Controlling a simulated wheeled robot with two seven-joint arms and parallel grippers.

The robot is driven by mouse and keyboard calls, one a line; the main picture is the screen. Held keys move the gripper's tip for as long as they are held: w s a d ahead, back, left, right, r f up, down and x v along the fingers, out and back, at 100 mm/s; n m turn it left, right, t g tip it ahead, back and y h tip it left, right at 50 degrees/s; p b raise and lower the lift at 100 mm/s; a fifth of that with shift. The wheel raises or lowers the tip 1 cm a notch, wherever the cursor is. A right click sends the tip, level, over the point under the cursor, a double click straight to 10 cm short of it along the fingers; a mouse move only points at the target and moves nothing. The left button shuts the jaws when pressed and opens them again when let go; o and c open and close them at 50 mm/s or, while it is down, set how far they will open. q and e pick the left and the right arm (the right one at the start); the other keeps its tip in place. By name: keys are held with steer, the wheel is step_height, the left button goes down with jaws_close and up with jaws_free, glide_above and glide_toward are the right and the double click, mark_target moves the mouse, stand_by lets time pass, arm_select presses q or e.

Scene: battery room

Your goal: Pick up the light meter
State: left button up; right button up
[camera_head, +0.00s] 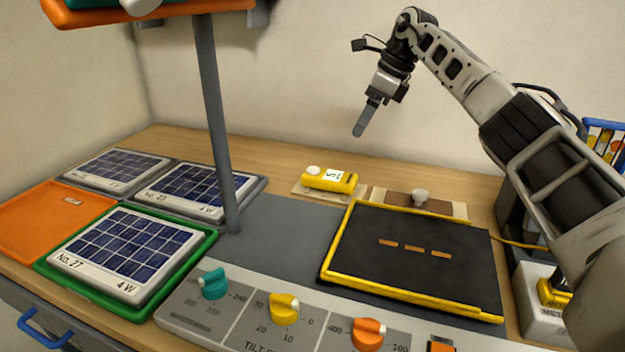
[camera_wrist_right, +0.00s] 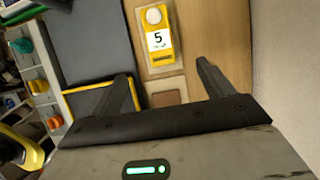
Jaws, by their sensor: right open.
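The light meter (camera_head: 330,180) is a yellow block with a white round dome and a white display reading 5. It lies on a pale pad at the back of the bench, and it also shows in the right wrist view (camera_wrist_right: 158,40). My right gripper (camera_head: 361,128) is above and a little to the right of it, fingers pointing down, apart from it. In the right wrist view the gripper (camera_wrist_right: 166,80) is open and empty, with the meter ahead of the gap between the fingers. My left gripper is not in view.
A grey post (camera_head: 214,120) carries an orange shelf (camera_head: 150,12) left of the meter. A black, yellow-edged panel (camera_head: 420,250) lies in front. Solar panels (camera_head: 130,245) sit at left, a knob console (camera_head: 240,315) at front. A white box (camera_head: 541,315) marked MET holds something yellow.

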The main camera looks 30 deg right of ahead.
glide_above(333, 175)
steer(key=s+d, duration=0.2)
steer(key=d, duration=0.1)
steer(key=f, duration=1)
steer(key=shift+w+a, duration=0.1)
steer(key=shift+a, duration=0.15)
steer(key=shift+a+x, duration=0.25)
steer(key=shift+x, duration=1.1)
steer(key=shift+a+x, duration=0.2)
steer(key=shift+x, duration=1.15)
steer(key=shift+r, duration=0.2)
steer(key=c, duration=1.1)
